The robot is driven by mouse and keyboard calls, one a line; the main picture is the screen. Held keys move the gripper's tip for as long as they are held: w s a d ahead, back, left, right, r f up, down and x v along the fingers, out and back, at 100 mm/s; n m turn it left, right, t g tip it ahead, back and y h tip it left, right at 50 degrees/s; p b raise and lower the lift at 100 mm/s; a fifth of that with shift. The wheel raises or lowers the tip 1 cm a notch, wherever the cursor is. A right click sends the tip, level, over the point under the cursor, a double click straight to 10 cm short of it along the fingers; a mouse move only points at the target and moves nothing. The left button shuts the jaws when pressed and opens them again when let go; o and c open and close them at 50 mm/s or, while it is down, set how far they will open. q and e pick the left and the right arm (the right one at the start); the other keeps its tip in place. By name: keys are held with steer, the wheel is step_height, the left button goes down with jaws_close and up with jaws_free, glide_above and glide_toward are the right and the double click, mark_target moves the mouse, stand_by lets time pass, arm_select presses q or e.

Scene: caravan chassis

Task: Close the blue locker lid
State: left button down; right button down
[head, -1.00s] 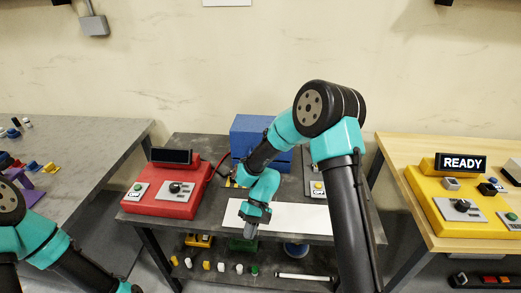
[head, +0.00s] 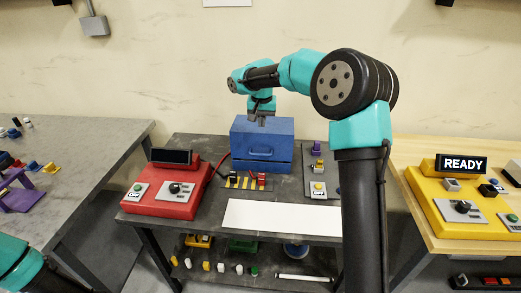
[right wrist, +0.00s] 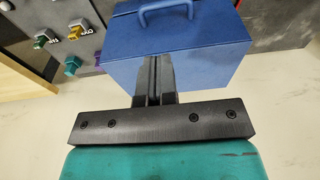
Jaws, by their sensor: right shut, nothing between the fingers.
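The blue locker (head: 274,167) stands at the back of the dark middle table. Its upper part, the lid (head: 277,140), carries a front handle (head: 260,153) and sits level over the lower part, with a thin dark seam between them. My right gripper (head: 256,120) is shut and empty, pointing down at the top rear of the lid. In the right wrist view its closed fingers (right wrist: 152,60) lie against or just over the blue lid (right wrist: 205,50); I cannot tell if they touch. My left gripper is out of view; only part of the left arm shows.
A red console (head: 165,200) stands left of the locker, with a small switch panel (head: 247,181) in front and a grey panel (head: 318,185) to the right. A white sheet (head: 280,216) lies at the table's front. A yellow console (head: 460,205) stands on the wooden table.

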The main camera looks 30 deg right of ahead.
mark_target(262, 154)
steer(key=shift+f, duration=0.1)
steer(key=f, duration=0.4)
steer(key=w+f, duration=0.1)
steer(key=f, duration=0.8)
steer(key=shift+w+d+f, duration=0.2)
steer(key=shift+d+f, duration=0.15)
steer(key=shift+f, duration=0.05)
